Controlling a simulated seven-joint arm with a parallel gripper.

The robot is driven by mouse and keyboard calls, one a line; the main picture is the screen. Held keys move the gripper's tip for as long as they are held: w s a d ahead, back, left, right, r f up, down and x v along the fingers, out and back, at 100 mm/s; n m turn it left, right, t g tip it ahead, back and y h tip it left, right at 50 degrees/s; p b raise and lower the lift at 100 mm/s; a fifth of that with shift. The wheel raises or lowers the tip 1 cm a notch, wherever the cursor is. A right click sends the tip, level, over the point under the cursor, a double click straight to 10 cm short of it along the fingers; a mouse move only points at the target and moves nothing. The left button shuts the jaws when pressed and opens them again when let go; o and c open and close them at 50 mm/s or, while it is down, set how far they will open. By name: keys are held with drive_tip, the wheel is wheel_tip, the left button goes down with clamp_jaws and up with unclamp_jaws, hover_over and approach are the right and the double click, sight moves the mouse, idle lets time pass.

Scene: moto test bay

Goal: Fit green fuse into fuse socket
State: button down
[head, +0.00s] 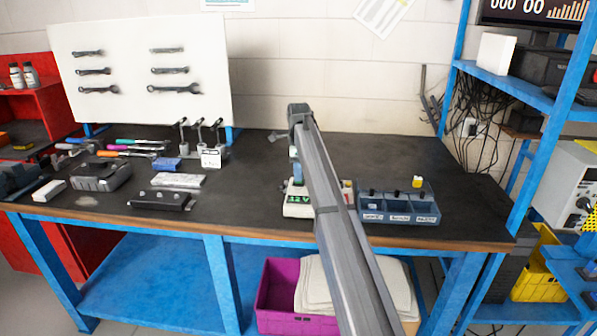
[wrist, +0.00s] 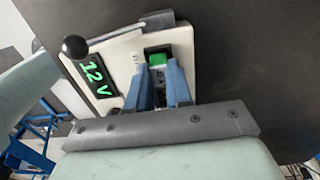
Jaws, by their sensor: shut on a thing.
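The green fuse (wrist: 157,60) shows in the wrist view between the tips of my gripper's blue fingers (wrist: 159,67), which are shut on it. It is at the dark fuse socket (wrist: 158,49) in the white panel of the 12 V unit (wrist: 122,47). I cannot tell how deep it sits in the socket. In the head view the 12 V unit (head: 298,210) stands near the front of the bench. My gripper (head: 296,180) is over it, partly hidden by my arm, and the fuse is hidden there.
A lever with a black ball knob (wrist: 75,47) is left of the socket in the wrist view. A blue labelled bin (head: 398,217) with a yellow piece (head: 417,182) stands right of the unit. Tools and a black block (head: 162,200) lie to the left. The bench middle is clear.

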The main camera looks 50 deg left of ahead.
idle(0.4)
drive_tip(key=c, duration=0.9)
unclamp_jaws()
drive_tip(key=shift+c, duration=0.2)
drive_tip(key=shift+r, duration=0.1)
drive_tip(key=shift+r, duration=3.45)
